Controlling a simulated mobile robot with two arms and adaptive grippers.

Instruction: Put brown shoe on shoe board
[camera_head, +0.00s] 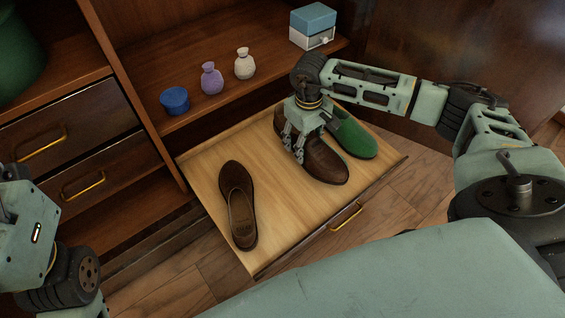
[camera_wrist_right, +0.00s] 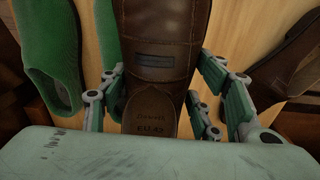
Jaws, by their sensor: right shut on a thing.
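The shoe board (camera_head: 205,165) is a light wooden pull-out board with a gold handle, drawn out of the armoire. One brown shoe (camera_head: 239,205) lies on its left part, and it also shows at the right of the right wrist view (camera_wrist_right: 290,55). My right gripper (camera_head: 297,145) points down at the board's right part and is shut on a second brown shoe (camera_head: 325,163). In the right wrist view this shoe (camera_wrist_right: 158,45) is between the fingers. I cannot tell whether it touches the board. My left gripper's fingers are out of view.
Green shoes (camera_head: 352,137) lie right beside the held brown shoe, and one (camera_wrist_right: 48,50) shows in the right wrist view. A blue pot (camera_head: 174,100), a purple vase (camera_head: 211,79), a white vase (camera_head: 244,63) and a blue-lidded box (camera_head: 312,25) stand on the shelf.

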